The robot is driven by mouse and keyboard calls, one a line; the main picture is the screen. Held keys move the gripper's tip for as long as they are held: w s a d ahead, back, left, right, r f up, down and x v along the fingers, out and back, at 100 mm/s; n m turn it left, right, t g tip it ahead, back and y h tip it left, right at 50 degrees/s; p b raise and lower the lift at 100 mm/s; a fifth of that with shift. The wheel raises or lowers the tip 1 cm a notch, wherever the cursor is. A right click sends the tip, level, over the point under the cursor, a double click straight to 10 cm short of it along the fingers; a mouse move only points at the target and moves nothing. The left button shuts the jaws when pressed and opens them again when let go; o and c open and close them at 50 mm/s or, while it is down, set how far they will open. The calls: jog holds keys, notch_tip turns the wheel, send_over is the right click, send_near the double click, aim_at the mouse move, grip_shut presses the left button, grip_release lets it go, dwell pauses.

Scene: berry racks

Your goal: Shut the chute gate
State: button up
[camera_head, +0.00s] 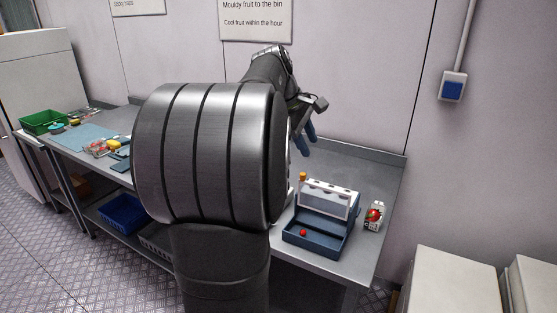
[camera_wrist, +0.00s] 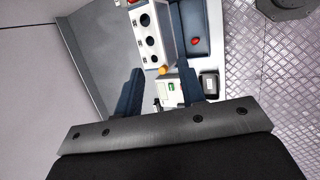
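The chute unit (camera_head: 347,237) stands on the right end of the bench, with a blue tray in front and a white panel (camera_head: 329,197) with dark round holes. An orange-yellow knob (camera_head: 303,177) is at its left end. In the wrist view the holed panel (camera_wrist: 146,42) and the knob (camera_wrist: 162,70) lie ahead of my fingers. I cannot tell which part is the gate or how far it stands open. My gripper (camera_head: 305,139) is behind and above the unit, apart from it. In the wrist view my gripper (camera_wrist: 160,86) has its dark blue fingers spread, with nothing held between them.
A red berry (camera_head: 303,233) lies in the blue tray. The wall (camera_head: 340,70) is close behind.

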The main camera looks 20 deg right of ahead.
notch_tip(320, 180, down, 7)
jog(key=s+n+g+h, duration=0.2)
jog(key=s+h, duration=0.1)
jog(key=h, duration=0.1)
jog(key=n+t+h, duration=0.6)
jog(key=n+t, duration=0.5)
jog(key=n, duration=0.3)
send_near(301, 178)
jog(key=x, duration=1.1)
jog(key=shift+r, duration=0.1)
grip_shut()
